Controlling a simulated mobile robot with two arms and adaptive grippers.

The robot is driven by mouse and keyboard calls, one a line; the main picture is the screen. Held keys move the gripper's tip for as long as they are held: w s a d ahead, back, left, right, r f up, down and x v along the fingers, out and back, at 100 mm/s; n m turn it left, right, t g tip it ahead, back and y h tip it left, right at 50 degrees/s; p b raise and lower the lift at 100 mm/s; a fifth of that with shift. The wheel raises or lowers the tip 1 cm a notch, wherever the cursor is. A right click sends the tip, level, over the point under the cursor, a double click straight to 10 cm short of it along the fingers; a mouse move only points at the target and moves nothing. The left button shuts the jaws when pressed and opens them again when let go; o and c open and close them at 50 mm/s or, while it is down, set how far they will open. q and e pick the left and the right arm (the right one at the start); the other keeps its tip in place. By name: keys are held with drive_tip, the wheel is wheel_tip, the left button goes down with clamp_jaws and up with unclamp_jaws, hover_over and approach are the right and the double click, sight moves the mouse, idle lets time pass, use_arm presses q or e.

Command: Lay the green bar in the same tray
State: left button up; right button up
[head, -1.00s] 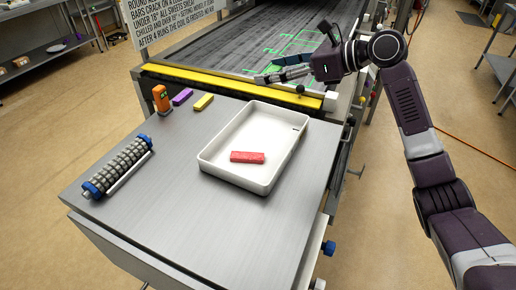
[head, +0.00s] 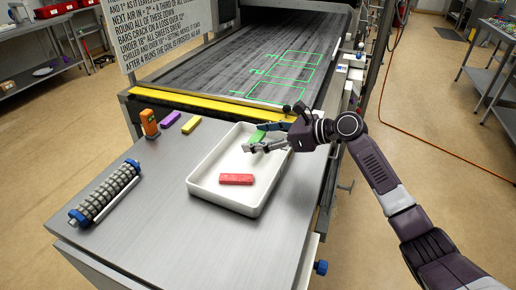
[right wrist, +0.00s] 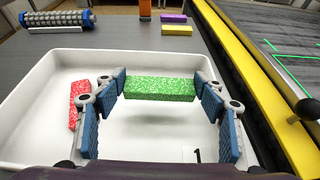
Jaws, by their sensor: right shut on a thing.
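The green bar (right wrist: 160,88) is speckled and lies across between the blue pads of my right gripper (right wrist: 160,90) in the right wrist view. The right gripper is shut on it and holds it over the white tray (right wrist: 45,72), with a shadow on the tray floor below. In the head view the green bar (head: 257,136) shows partly behind the right gripper (head: 262,141), over the far part of the white tray (head: 196,179). The red bar (head: 236,179) lies in the near part of the tray. My left gripper is not in view.
A yellow bar (head: 191,125), a purple bar (head: 170,119) and an orange device (head: 149,123) stand left of the tray. A grey roller (head: 105,193) lies at the left. A yellow rail (head: 200,103) edges the conveyor (head: 250,60) behind.

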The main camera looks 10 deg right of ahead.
sight(258, 155)
drive_tip(key=shift+f, duration=2.05)
drive_tip(key=shift+f, duration=0.1)
drive_tip(key=o, duration=1.1)
drive_tip(key=b+v, duration=0.1)
drive_tip(key=v, duration=1.1)
